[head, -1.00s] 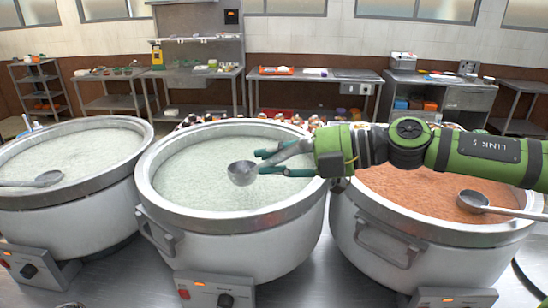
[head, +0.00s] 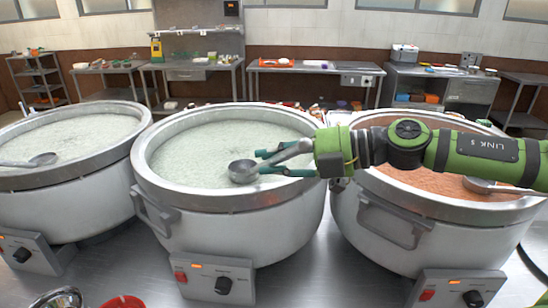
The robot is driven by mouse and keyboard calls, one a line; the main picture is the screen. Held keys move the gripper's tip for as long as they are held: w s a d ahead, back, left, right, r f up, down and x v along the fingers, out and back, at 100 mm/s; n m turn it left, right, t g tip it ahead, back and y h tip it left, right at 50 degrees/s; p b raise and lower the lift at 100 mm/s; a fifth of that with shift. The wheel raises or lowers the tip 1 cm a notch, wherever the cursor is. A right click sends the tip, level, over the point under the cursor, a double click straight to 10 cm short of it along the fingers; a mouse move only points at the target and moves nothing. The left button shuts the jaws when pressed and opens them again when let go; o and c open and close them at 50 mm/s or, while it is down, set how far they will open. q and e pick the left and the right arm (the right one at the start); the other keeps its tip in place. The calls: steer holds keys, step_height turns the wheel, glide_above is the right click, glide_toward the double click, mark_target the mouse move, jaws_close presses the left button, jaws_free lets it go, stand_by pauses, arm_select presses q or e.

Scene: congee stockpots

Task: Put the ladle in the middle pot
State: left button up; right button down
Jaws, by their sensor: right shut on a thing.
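My right gripper (head: 286,163) reaches in from the right over the middle pot (head: 225,202) and is shut on a metal ladle (head: 242,171). The ladle's bowl hangs to the left of the fingers, over the pale congee inside the front part of the pot. I cannot tell whether the bowl touches the congee. The ladle's handle runs back between the green fingers and is partly hidden by the gripper. My left gripper is not in view.
The left pot (head: 62,181) holds pale congee and a ladle (head: 40,160). The right pot (head: 433,212) holds orange congee and another ladle (head: 490,185), partly behind my arm. A red bowl (head: 123,302) and a metal bowl (head: 62,298) stand at the front edge.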

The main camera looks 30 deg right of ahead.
steer(key=shift+f, duration=0.3)
stand_by(0.6)
steer(key=c, duration=1)
jaws_free()
steer(key=shift+s+d, duration=0.1)
steer(key=v, duration=1.1)
steer(key=shift+s+d+r, duration=0.15)
steer(key=shift+s+d, duration=0.05)
steer(key=shift+s, duration=0.05)
